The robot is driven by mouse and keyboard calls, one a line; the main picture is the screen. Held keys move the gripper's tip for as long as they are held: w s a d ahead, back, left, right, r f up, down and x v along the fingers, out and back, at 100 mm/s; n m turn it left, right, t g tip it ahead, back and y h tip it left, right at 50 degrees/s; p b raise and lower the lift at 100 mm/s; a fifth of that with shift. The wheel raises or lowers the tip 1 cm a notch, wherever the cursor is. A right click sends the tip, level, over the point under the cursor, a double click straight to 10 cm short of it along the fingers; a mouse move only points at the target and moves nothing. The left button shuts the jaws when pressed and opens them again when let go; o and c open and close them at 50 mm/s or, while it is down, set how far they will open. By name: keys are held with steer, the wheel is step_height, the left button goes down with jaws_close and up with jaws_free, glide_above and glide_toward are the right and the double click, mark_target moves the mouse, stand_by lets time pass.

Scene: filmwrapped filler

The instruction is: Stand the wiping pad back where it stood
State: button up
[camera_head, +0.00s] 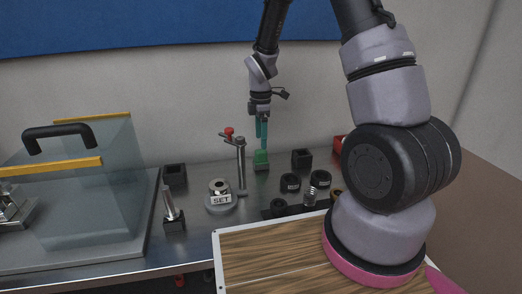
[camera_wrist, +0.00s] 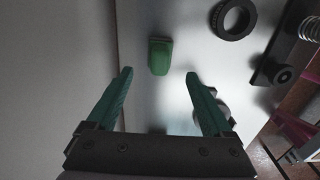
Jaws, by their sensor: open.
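The wiping pad appears to be the green block (camera_head: 261,160) on the metal bench near the back wall; it also shows in the wrist view (camera_wrist: 160,54). My gripper (camera_head: 261,134) is above it, pointing down, with teal fingers. In the wrist view the fingers are spread wide and empty. The pad lies ahead of the gap between the fingertips, apart from both fingers. Its underside and contact with the bench are hidden.
A clamp post with a red knob (camera_head: 228,132) stands just left of the pad. A round SET piece (camera_head: 220,197) is in front of it. A black square block (camera_head: 301,158) and black rings (camera_head: 290,182) are to the right. A clear-fronted case (camera_head: 95,185) fills the left.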

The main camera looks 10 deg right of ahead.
mark_target(261, 150)
steer(key=shift+r, duration=1.75)
steer(key=s+d+r+m+t, duration=0.1)
steer(key=s+r+m, duration=0.25)
steer(key=r, duration=0.35)
steer(key=s+d+r+m+t+y, duration=0.1)
steer(key=s+d+r+m, duration=0.1)
steer(key=r+m, duration=0.3)
steer(key=s+d+r+m+t, duration=0.1)
steer(key=s+r+m+t, duration=0.15)
steer(key=r, duration=0.55)
steer(key=s+d+r+m+t, duration=0.1)
steer(key=s+r+m, duration=0.3)
steer(key=s, duration=0.3)
steer(key=s+r+m+t+y, duration=0.1)
steer(key=s+r+m, duration=0.3)
steer(key=s+m, duration=0.3)
steer(key=shift+s+d+t, duration=0.2)
steer(key=shift+d+t, duration=0.15)
steer(key=shift+d, duration=0.05)
steer(key=shift+r, duration=0.1)
